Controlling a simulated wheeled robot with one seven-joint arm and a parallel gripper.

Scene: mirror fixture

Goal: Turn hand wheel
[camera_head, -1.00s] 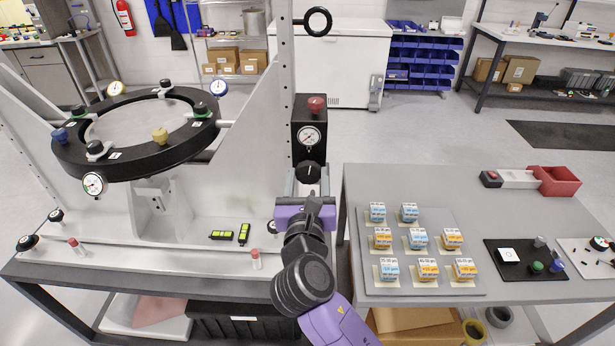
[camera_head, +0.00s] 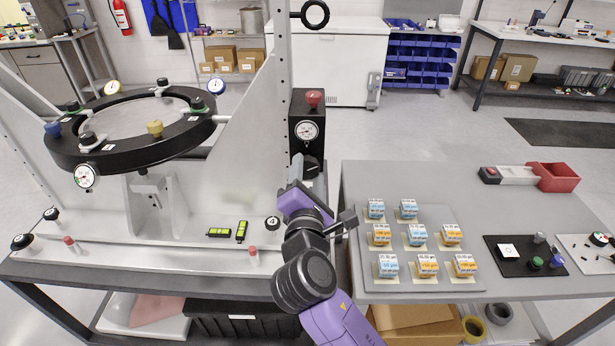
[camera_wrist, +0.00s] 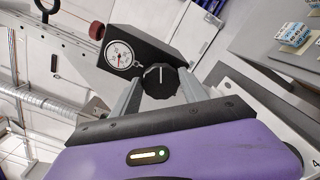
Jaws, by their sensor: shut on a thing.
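The hand wheel looks to be the round black knob (camera_head: 312,166) below the dial gauge (camera_head: 307,131) on a black box on the upright post. In the wrist view the knob (camera_wrist: 160,82) has a white pointer line and sits between my two grey fingers. My gripper (camera_wrist: 160,90) is shut on the knob, one finger on each side. In the head view my purple gripper (camera_head: 308,176) is tilted, and its fingers partly hide the knob. The gauge also shows in the wrist view (camera_wrist: 121,55), with a red knob (camera_wrist: 97,31) above it.
A black ring (camera_head: 130,150) with clamps and gauges stands left of the post. Two yellow-green levels (camera_head: 242,231) lie on the fixture base. A grey table (camera_head: 400,180) at right holds a tray of small boxes and a red bin (camera_head: 556,178).

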